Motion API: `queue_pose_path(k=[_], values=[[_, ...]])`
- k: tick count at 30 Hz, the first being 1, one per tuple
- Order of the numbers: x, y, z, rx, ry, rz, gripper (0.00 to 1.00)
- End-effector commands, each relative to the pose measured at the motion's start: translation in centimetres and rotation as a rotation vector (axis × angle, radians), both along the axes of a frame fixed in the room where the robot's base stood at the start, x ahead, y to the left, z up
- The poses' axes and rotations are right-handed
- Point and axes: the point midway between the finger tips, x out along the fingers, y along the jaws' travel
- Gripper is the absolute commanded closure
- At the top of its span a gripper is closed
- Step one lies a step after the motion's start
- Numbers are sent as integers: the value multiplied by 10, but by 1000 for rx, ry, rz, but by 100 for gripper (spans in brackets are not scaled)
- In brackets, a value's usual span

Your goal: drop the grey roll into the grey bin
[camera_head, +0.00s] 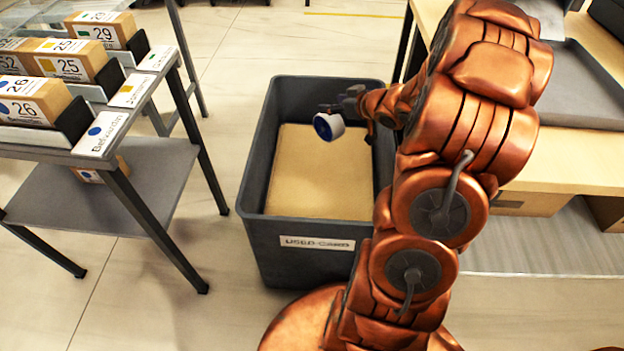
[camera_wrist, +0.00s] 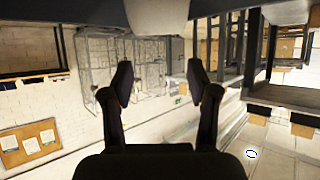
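The grey roll (camera_head: 328,126), pale with a blue end, is in the air over the grey bin (camera_head: 302,240). In the head view it is just below the fingers of my gripper (camera_head: 335,106). In the wrist view, a pale rounded shape at the top centre, likely the roll (camera_wrist: 157,14), shows beyond the fingertips, apart from them. My gripper (camera_wrist: 159,80) has its two fingers spread with nothing between them. The bin is open and a flat tan surface shows inside. Part of its right side is hidden by my arm.
A dark shelf rack (camera_head: 170,170) with several numbered boxes stands left of the bin. A wooden workbench (camera_head: 570,165) with a grey tray (camera_head: 580,95) is at the right. Pale floor (camera_head: 225,60) is free between the rack and the bin.

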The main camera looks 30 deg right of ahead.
Motion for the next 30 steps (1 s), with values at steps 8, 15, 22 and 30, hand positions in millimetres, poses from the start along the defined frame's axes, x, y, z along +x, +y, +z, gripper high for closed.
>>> queue_pose_path(k=[8, 15, 22, 30], values=[[0, 0, 0, 0, 0, 0, 20], [0, 0, 1, -1, 0, 0, 20], [0, -1, 23, -5, -3, 0, 20], [1, -1, 68, -9, -5, 2, 20]])
